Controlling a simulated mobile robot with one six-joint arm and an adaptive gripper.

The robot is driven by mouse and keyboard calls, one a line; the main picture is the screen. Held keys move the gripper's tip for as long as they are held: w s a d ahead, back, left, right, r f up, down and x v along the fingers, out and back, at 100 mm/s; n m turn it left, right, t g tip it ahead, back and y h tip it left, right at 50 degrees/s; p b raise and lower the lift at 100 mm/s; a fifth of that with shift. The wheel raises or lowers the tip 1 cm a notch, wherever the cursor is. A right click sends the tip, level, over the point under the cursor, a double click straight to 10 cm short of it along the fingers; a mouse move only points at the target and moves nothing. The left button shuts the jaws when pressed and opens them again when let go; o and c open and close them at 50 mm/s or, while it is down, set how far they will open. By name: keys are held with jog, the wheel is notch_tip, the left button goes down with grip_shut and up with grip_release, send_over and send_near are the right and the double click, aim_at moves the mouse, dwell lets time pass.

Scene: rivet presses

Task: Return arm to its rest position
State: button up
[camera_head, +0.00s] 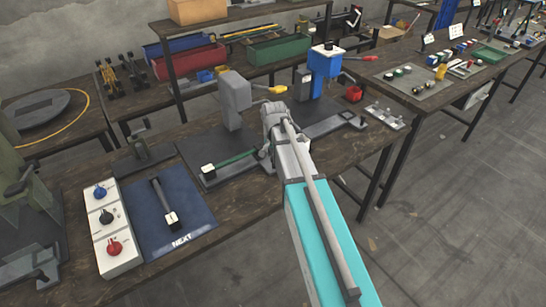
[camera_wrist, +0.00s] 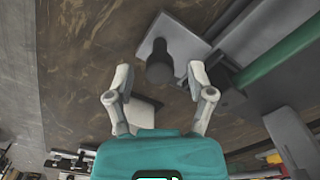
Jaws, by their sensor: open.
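My gripper (camera_head: 266,150) is at the end of my teal and grey arm, over the workbench in the head view. It is beside the base of the grey press (camera_head: 236,100), close to the right end of a green bar (camera_head: 232,160). In the wrist view my gripper (camera_wrist: 160,72) has its two fingers spread apart, with nothing held between them. A dark round knob on a light plate (camera_wrist: 152,45) shows just beyond the fingertips. The green bar (camera_wrist: 285,50) is at the right there. The exact gap between fingers and bench is hard to tell.
The blue press (camera_head: 325,62) stands right of my gripper. A blue mat (camera_head: 190,215) with a dark handled part (camera_head: 164,205) and a white knob panel (camera_head: 108,230) lie to the left. Bins and a shelf stand behind. Open floor (camera_head: 450,230) is at the right.

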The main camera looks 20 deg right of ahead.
jog(key=shift+s, duration=0.1)
dwell(0.3)
jog(key=s+a+r+n+p, duration=0.1)
jog(key=s+a+n, duration=0.1)
jog(key=s, duration=0.5)
jog(key=s+a+r+n+p, duration=0.2)
jog(key=s+n, duration=0.3)
jog(key=s, duration=0.3)
jog(key=shift+s+a+r+p, duration=0.3)
jog(key=shift+a, duration=0.2)
